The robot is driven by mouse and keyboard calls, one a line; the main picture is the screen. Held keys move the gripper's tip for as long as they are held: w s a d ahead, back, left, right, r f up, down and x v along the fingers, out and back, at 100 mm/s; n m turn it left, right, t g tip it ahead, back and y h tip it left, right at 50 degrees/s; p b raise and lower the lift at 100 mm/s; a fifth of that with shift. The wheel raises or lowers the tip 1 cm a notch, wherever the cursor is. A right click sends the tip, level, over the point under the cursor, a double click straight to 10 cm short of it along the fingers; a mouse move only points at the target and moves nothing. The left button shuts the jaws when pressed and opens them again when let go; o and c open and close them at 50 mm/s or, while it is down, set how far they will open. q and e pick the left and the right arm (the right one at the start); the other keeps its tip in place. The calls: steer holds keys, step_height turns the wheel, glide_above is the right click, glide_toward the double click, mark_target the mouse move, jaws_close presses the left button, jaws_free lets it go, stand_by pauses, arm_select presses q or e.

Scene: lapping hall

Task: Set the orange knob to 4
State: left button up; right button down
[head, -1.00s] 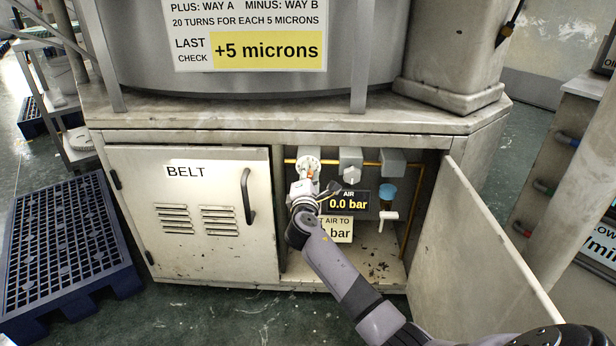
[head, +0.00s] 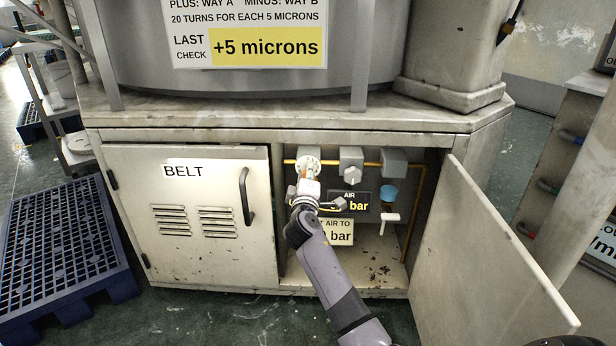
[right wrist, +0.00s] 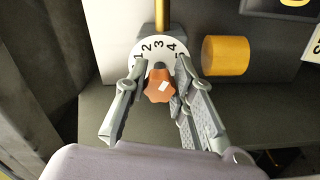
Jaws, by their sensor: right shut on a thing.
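My right gripper (right wrist: 159,72) is shut on the knob, with one finger on each side. In the head view my right gripper (head: 307,182) reaches into the open cabinet and covers most of the knob, and the white dial (head: 308,161) shows above it. My left gripper is not in view.
The open cabinet door (head: 490,240) stands to the right of my arm. The AIR display (head: 352,202) and the sign below it (head: 340,233) are partly covered. A blue-capped part (head: 388,193) is to the right. The BELT door (head: 190,235) is shut.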

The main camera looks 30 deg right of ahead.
steer(key=shift+f, duration=0.15)
steer(key=c, duration=1.3)
jaws_free()
steer(key=shift+c, duration=0.2)
steer(key=v, duration=1.2)
steer(key=shift+a, duration=0.1)
